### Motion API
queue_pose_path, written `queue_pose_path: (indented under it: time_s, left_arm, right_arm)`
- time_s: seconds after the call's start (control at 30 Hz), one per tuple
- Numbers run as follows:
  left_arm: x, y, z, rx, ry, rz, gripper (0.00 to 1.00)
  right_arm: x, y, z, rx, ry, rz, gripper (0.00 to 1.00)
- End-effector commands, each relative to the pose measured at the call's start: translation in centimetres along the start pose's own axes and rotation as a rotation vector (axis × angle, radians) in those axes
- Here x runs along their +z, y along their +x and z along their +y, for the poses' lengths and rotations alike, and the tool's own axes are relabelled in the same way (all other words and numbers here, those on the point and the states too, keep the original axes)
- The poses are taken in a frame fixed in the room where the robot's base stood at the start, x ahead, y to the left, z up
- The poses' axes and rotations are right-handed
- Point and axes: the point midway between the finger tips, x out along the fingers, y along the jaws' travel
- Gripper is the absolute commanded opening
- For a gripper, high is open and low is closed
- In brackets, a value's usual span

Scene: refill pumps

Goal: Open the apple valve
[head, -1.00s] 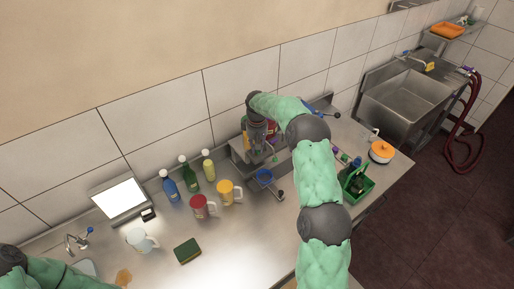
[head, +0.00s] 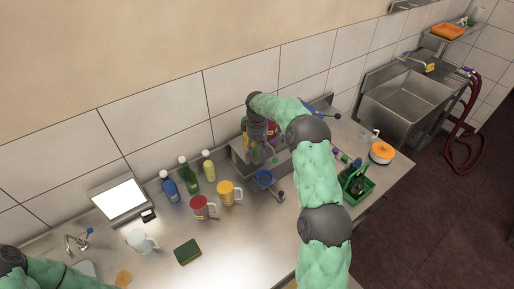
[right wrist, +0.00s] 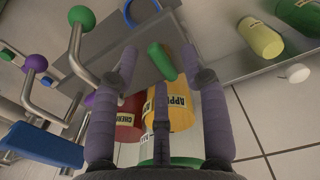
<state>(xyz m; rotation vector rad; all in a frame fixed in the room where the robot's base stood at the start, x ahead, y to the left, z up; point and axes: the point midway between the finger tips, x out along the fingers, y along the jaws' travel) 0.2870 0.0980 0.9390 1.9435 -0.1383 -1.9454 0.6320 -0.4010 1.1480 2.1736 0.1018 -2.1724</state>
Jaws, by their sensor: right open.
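In the right wrist view, the yellow apple container (right wrist: 181,103), its label reading "APPL…", stands beside the red cherry container (right wrist: 128,122). A green lever handle (right wrist: 162,61) lies in front of the apple container. My right gripper (right wrist: 160,56) is open, with its fingers spread on both sides of the green handle; I cannot tell whether any finger touches it. In the head view, my right gripper (head: 262,143) is over the metal pump stand (head: 243,160), and my forearm hides part of the stand. My left arm shows at the lower left, but its gripper is out of view.
Levers with a green ball (right wrist: 81,16) and a purple ball (right wrist: 37,63) are left of my right gripper. Bottles (head: 190,178), a red mug (head: 199,208) and a yellow mug (head: 227,193) stand left of the stand. A green caddy (head: 358,188) is right of my arm.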

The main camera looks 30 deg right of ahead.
Motion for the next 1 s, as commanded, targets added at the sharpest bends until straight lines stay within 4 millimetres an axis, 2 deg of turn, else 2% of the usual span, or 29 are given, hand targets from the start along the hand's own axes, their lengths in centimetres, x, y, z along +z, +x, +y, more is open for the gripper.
queue_pose_path:
  time_s: [0.17, 0.5, 0.7, 0.83, 1.0]
  left_arm:
    - [0.0, 0.0, 0.0, 0.0, 0.0, 0.0, 0.4]
    - [0.0, 0.0, 0.0, 0.0, 0.0, 0.0, 0.4]
    - [0.0, 0.0, 0.0, 0.0, 0.0, 0.0, 0.4]
    - [0.0, 0.0, 0.0, 0.0, 0.0, 0.0, 0.4]
    - [0.0, 0.0, 0.0, 0.0, 0.0, 0.0, 0.4]
  right_arm:
    - [-0.1, -1.2, 0.0, 0.001, 0.001, 0.002, 0.45]
    - [-0.1, -7.6, 0.0, 0.001, 0.0, 0.003, 0.45]
    - [-0.1, -10.6, 0.0, 0.001, -0.001, 0.002, 0.45]
    - [-0.1, -11.6, 0.0, 0.001, -0.001, 0.001, 0.45]
    - [-0.1, -12.0, 0.0, 0.0, -0.001, 0.001, 0.45]
